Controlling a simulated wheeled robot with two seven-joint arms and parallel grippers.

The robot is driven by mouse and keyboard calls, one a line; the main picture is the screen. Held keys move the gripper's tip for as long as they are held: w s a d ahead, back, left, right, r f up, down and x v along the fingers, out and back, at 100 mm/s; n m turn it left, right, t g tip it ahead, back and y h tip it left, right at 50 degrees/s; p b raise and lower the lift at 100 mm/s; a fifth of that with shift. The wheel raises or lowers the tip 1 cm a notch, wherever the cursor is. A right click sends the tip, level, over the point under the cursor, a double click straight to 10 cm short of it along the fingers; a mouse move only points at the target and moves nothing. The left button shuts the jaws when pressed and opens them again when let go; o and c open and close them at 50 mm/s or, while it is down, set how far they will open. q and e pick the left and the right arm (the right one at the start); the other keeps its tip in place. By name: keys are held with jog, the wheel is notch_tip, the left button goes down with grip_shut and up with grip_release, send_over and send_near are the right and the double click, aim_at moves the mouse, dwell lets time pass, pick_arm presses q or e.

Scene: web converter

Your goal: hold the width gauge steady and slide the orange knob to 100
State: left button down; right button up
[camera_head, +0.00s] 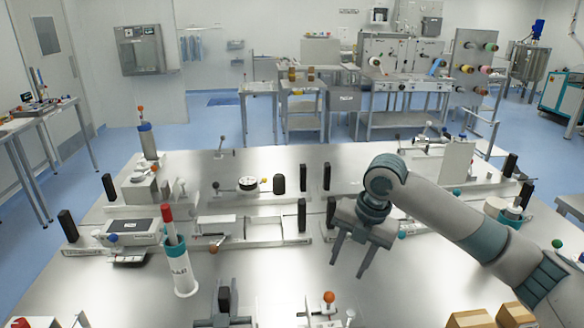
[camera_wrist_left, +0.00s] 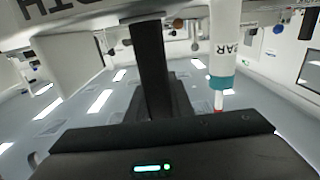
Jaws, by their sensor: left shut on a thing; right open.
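An orange knob (camera_head: 328,297) stands at the bottom edge of the head view, on a pale gauge part (camera_head: 316,318) that the frame cuts off. My left gripper (camera_head: 223,312) is low in the head view, left of the knob, shut around a dark upright end post (camera_head: 225,296), seemingly part of the same gauge. In the left wrist view a dark upright piece (camera_wrist_left: 151,70) fills the middle; post and finger are hard to tell apart there. My right gripper (camera_head: 352,256) is open and empty, above the table, up and right of the knob. The scale's reading cannot be made out.
A white bottle with a red tip (camera_head: 181,268) stands left of my left gripper and also shows in the left wrist view (camera_wrist_left: 226,45). Rail fixtures with black end posts (camera_head: 302,215) lie behind. Cardboard boxes (camera_head: 470,319) sit at the lower right. Bare table (camera_head: 420,285) lies around my right gripper.

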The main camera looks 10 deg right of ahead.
pick_arm(q)
jog(key=shift+a+f, duration=0.15)
jog(key=shift+f, duration=0.25)
jog(key=c, duration=1.5)
grip_release()
jog(key=shift+r, duration=0.1)
jog(key=shift+w+r, duration=0.1)
jog(key=shift+r, duration=0.15)
jog(key=shift+r, duration=0.5)
notch_tip(320, 180, up, 9)
jog(key=shift+f, duration=0.15)
